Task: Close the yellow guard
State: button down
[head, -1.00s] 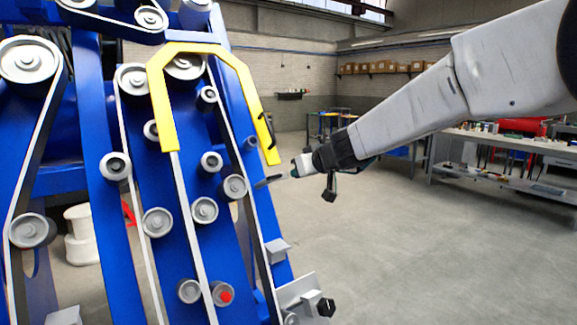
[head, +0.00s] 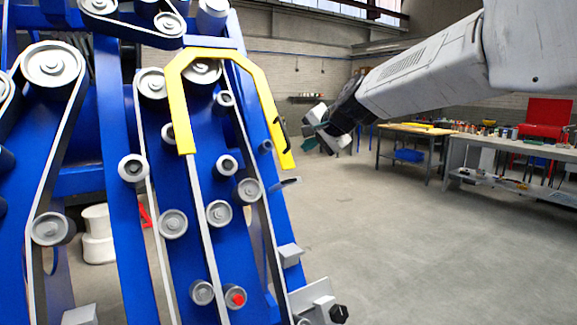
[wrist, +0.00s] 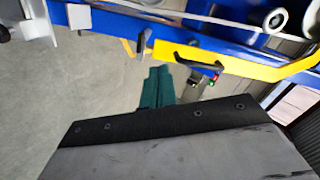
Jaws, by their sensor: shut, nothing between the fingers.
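The yellow guard (head: 268,105) is an arched frame at the upper part of the blue chassis, in front of several rollers. Its black handle (head: 281,128) is on the right leg. In the wrist view the guard (wrist: 240,68) runs as a yellow bar across the upper right, with the black handle (wrist: 198,61) on it. My gripper (head: 310,120) is to the right of the guard, close to handle height and apart from it in the head view. In the wrist view its green fingers (wrist: 157,87) are together and empty, pointing towards the bar near the handle.
The blue chassis (head: 122,200) with belts and grey rollers fills the left side. A grey bracket with a black knob (head: 338,313) juts out low on its right. Workbenches (head: 500,145) stand at the back right. The floor between is clear.

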jog(key=m, duration=0.5)
send_near(284, 168)
jog(key=x, duration=0.7)
